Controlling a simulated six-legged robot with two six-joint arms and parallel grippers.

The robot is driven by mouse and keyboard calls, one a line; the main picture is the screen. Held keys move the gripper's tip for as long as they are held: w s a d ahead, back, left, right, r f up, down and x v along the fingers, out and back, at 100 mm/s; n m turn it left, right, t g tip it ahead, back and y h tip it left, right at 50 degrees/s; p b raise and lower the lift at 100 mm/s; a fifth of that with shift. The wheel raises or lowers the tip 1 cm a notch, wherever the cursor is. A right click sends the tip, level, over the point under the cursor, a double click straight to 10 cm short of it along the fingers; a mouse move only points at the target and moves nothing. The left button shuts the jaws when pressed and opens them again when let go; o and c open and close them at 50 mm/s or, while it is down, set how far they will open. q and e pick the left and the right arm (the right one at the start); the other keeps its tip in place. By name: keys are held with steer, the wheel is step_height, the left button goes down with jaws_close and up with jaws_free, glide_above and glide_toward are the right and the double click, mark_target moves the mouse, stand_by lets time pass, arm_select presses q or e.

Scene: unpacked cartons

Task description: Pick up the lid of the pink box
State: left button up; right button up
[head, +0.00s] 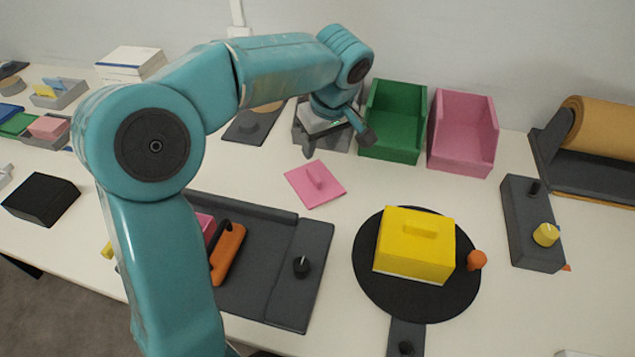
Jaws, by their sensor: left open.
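A flat pink lid (327,192) with a raised pink handle lies on the white table near the middle. An open pink box (463,145) stands at the back, right of the green one; another pink piece (206,226) is partly hidden behind my left arm. My left gripper (337,146) is open, its fingers spread and pointing down, above and behind the pink lid, apart from it. It is over a grey container (340,142), which it partly hides. I cannot see anything held between the fingers. My right gripper is out of view.
A green bin (393,120) stands beside the pink box. A yellow box (415,245) sits on a black round plate (372,290) with an orange ball (477,260) beside it. A dark tray (265,290) lies front left. Bare table surrounds the lid's right side.

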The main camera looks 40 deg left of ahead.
arm_select(q)
glide_above(314, 175)
steer(key=s+d, duration=0.1)
steer(key=f, duration=0.5)
steer(key=shift+d+b, duration=0.2)
steer(key=shift+b, duration=0.1)
steer(key=x, duration=0.6)
steer(key=shift+w+d+b, duration=0.2)
steer(key=shift+w+b, duration=0.1)
steer(key=shift+r, duration=0.1)
jaws_close()
